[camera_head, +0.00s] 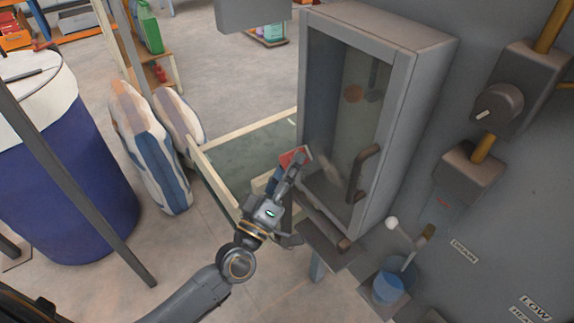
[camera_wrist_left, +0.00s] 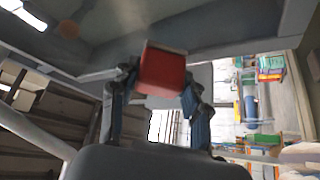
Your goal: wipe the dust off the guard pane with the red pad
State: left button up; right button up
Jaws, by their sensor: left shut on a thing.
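The guard pane (camera_head: 345,110) is the glass in the grey framed door of the wall cabinet. It shows a brownish round patch and a pale smear low down; I cannot tell which marks are dust and which are reflections. My left gripper (camera_head: 290,168) is shut on the red pad (camera_head: 293,157), near the lower left corner of the door frame. In the left wrist view the red pad (camera_wrist_left: 162,72) sits between the two fingertips (camera_wrist_left: 160,88), with the pane (camera_wrist_left: 130,25) beyond. I cannot tell whether the pad touches the pane. My right gripper is not in view.
The door has a dark handle (camera_head: 363,172) at its right. A wooden-framed low barrier (camera_head: 214,184) stands left of the cabinet, with striped sacks (camera_head: 150,145) and a blue drum (camera_head: 65,175) further left. A blue cup (camera_head: 388,288) and wall controls (camera_head: 496,108) are at the right.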

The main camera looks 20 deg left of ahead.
pick_arm(q)
jog(key=shift+w+d, duration=0.25)
jog(key=shift+s+d, duration=0.1)
